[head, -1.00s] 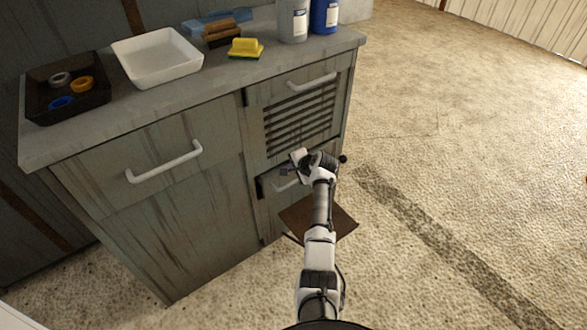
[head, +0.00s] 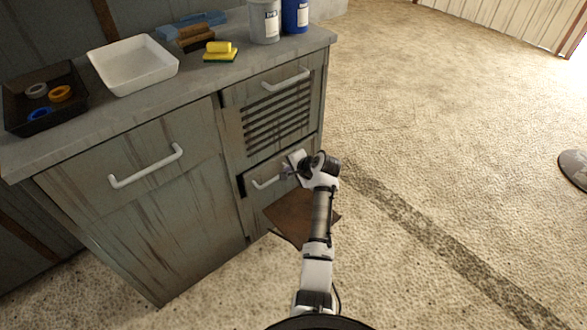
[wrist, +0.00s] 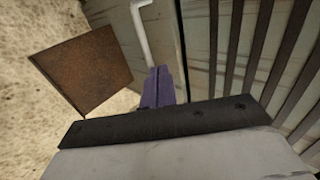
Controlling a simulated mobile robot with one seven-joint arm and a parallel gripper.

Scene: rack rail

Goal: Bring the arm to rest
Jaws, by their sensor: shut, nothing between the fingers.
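My gripper (head: 286,172) is at the end of my arm, in front of the cabinet's lower right drawer (head: 258,178). In the head view it is close to that drawer's white handle (head: 266,184), and I cannot tell there whether they touch. In the wrist view the purple-grey fingers (wrist: 158,88) are together with nothing between them. The white handle (wrist: 143,30) shows just beyond their tips. The drawer looks slightly out from the cabinet, with a dark gap at its left edge.
The grey cabinet (head: 130,230) holds a white tray (head: 134,64), a black tray of rings (head: 45,98), a yellow sponge (head: 219,50) and bottles. A brown panel (head: 300,214) is low beneath the drawer. Open floor (head: 440,130) lies right, with a round dark object (head: 574,168).

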